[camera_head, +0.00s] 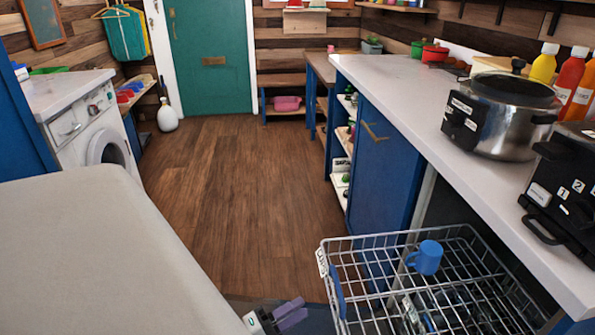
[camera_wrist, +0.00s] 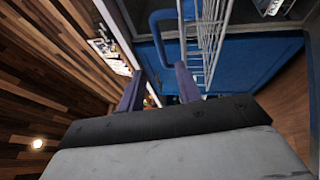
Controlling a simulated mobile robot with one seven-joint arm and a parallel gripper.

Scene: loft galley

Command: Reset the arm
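My gripper (camera_head: 291,314) shows at the bottom of the head view, low and to the left of the wire rack (camera_head: 385,238). In the wrist view its two purple fingers (camera_wrist: 159,82) stand apart, with nothing seen between them. A blue mug (camera_head: 426,257) sits in the top of the rack. The rack's wires also show in the wrist view (camera_wrist: 212,40), beyond the fingers, with a blue bar-like handle (camera_wrist: 158,45) at its side. I cannot tell how far the fingers are from that handle.
A white counter (camera_head: 410,85) runs along the right, holding a steel cooker (camera_head: 505,120), a black appliance (camera_head: 560,190) and sauce bottles. A washing machine (camera_head: 90,125) stands at the left. The wooden floor (camera_head: 240,180) is clear up to the green door (camera_head: 210,60).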

